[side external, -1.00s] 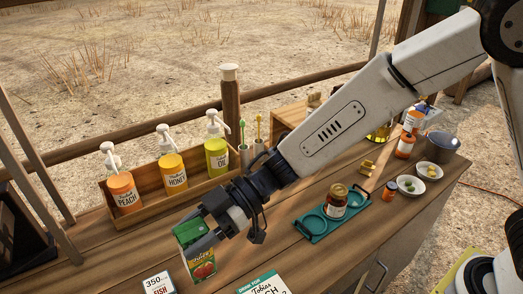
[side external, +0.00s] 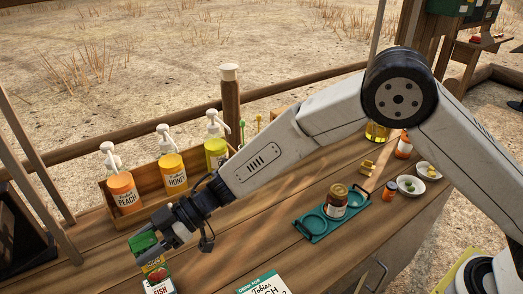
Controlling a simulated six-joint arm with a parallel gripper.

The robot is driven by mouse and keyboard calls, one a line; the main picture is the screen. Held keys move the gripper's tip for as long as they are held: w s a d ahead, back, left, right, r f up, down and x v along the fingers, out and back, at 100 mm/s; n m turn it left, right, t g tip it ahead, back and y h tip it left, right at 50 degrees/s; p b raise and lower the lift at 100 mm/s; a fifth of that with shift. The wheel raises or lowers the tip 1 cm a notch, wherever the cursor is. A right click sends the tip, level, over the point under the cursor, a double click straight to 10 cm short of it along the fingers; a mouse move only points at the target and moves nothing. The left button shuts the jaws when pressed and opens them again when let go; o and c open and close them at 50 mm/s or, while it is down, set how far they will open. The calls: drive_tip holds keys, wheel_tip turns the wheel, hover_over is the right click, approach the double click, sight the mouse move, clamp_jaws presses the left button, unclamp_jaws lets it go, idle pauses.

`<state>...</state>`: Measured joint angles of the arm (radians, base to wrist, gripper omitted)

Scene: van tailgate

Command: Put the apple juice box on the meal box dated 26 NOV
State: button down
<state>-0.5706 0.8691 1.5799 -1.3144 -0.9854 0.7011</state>
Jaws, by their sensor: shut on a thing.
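My gripper (side external: 156,250) is shut on a green juice box (side external: 143,241) at the lower left. The juice box is upright, with red fruit pictured on its front; its name is too small to read. It hangs at the back edge of a white meal box marked FISH (side external: 161,289), overlapping it in the picture; I cannot tell whether they touch. A second meal box (side external: 264,284), white with a green band and the name Tobias, lies to the right. Both meal boxes are cut off by the bottom edge, and no date is legible.
A wooden rack (side external: 152,212) with peach, honey and green pump bottles stands behind my gripper. The wooden counter between the tray and my gripper is clear.

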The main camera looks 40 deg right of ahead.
sight(157, 271)
drive_tip(key=shift+w+a+f, duration=0.4)
drive_tip(key=shift+w+f, duration=0.05)
drive_tip(key=shift+f, duration=0.15)
drive_tip(key=shift+f, duration=0.1)
drive_tip(key=shift+w+a+f, duration=0.1)
drive_tip(key=shift+w+f, duration=0.05)
drive_tip(key=shift+f, duration=1.6)
drive_tip(key=shift+f, duration=0.1)
drive_tip(key=shift+c, duration=0.6)
unclamp_jaws()
